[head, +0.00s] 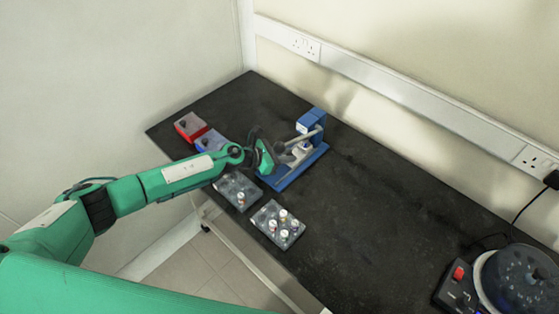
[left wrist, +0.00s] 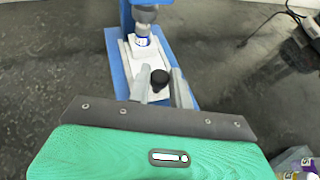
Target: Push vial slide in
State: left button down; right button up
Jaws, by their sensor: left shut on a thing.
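A blue press (head: 312,120) stands on the dark bench; its blue base (left wrist: 117,65) also shows in the left wrist view. On the base lies a white vial slide (left wrist: 131,62) with a black knob (left wrist: 159,79). A small vial (left wrist: 142,38) with a blue-marked label stands upright in the slide's far end, close below the grey press head (left wrist: 146,12); I cannot tell whether they touch. My left gripper (head: 297,153) is at the press, and in the left wrist view its fingers (left wrist: 160,88) are shut on the knob, one on each side.
Two grey racks, one with several vials (head: 278,224) and one (head: 238,190) nearly empty, sit at the bench's front edge. A red box (head: 190,126) and a blue box (head: 210,141) are left of the press. A round machine (head: 517,279) stands at right. The bench middle (head: 370,220) is clear.

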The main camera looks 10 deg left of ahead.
pick_arm(q)
jog(key=shift+w, duration=0.1)
jog(key=c, duration=1.5)
grip_release()
jog(key=shift+r, duration=0.1)
jog(key=shift+o, duration=1.2)
jog(key=shift+w+d, duration=0.1)
jog(key=b+v, duration=0.2)
jog(key=v, duration=1.1)
jog(key=shift+a, duration=0.25)
jog(key=shift+s, duration=0.2)
